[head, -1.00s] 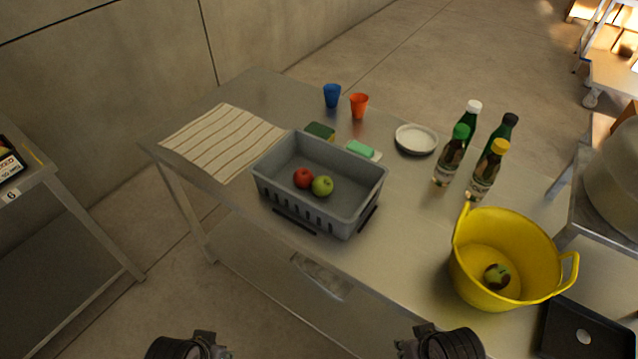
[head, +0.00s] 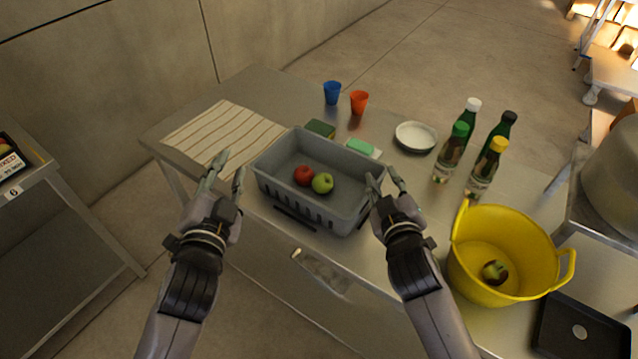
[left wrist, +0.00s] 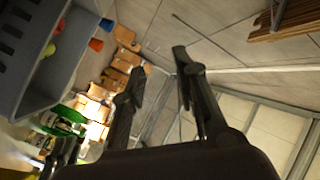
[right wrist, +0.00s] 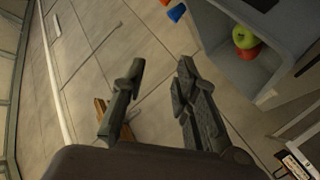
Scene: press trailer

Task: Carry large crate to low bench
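The large grey crate (head: 345,210) stands upright on the steel table (head: 270,90), with a red apple (head: 304,175) and a green apple (head: 322,183) inside. My left gripper (head: 229,172) is open and empty, just left of the crate's left end. My right gripper (head: 382,177) is open and empty, close by the crate's right end; I cannot tell if it touches. The crate also shows in the left wrist view (left wrist: 42,78) and the right wrist view (right wrist: 222,62). Another steel bench (head: 75,215) stands at the far left; I cannot tell whether it is the low bench.
A yellow tub (head: 530,240) stands right of my right arm, and several bottles (head: 485,165) stand behind it. A white dish (head: 416,136), two cups (head: 345,99), sponges (head: 320,129) and a striped cloth (head: 215,140) surround the crate. Floor is clear between the benches.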

